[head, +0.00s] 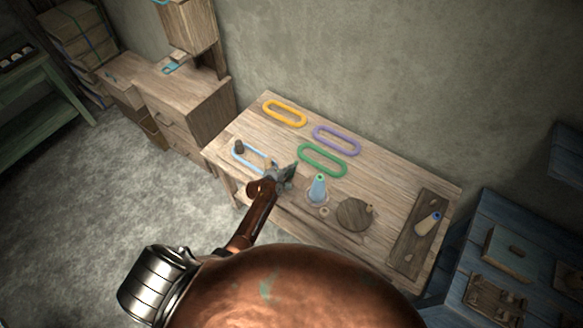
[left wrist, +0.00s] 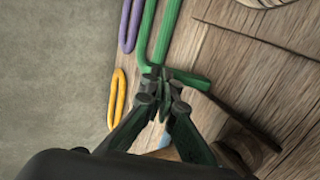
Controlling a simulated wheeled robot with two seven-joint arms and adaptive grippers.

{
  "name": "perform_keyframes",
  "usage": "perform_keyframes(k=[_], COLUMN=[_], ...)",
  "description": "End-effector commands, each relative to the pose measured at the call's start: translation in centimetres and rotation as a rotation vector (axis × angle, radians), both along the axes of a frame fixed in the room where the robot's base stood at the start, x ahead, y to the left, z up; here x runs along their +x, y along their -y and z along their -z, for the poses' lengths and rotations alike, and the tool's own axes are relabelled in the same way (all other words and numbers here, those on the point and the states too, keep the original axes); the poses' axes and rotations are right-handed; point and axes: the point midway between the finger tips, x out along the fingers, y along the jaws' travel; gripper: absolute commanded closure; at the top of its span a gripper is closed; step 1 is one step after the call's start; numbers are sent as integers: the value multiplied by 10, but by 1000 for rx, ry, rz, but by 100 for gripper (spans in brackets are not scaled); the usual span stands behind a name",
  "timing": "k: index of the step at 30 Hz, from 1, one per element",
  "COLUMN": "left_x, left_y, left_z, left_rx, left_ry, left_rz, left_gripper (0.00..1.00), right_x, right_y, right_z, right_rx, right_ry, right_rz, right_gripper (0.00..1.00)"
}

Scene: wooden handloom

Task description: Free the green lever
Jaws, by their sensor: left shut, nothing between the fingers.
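A green oval loop (head: 322,160) lies on the wooden table; no part that I can clearly call a lever shows. In the left wrist view the green loop (left wrist: 190,79) runs behind and beside the fingertips, which hide part of its near end. My left gripper (head: 288,173) is just left of and below the loop in the head view; its fingertips (left wrist: 162,84) are shut with nothing between them. I cannot tell whether they touch the loop. A blue loop (head: 257,152) lies left of the gripper, with a dark knob (head: 239,147) at its end. My right gripper is not in view.
A yellow loop (head: 285,113) and a purple loop (head: 337,140) lie behind. A pale blue cone (head: 318,188), a round wooden disc (head: 351,213) and a board (head: 405,250) with a spool stand to the right. The table's back right is clear.

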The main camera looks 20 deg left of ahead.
Motion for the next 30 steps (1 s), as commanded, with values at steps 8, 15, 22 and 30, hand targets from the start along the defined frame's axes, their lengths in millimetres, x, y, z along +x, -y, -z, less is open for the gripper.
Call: perform_keyframes(k=[8,15,22,30], left_x=[-7,-25,-60,-94], left_y=[-1,-5,-8,-14], left_z=[-3,-25,-45,-68], left_rx=[0,1,1,0], left_ry=[0,-1,0,1], left_rz=[0,1,9,12], left_gripper=[100,100,100,100], right_x=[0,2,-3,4], right_y=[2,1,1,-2], right_z=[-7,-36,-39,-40], right_rx=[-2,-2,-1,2], right_ry=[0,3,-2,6], right_rz=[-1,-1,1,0], right_gripper=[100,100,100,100])
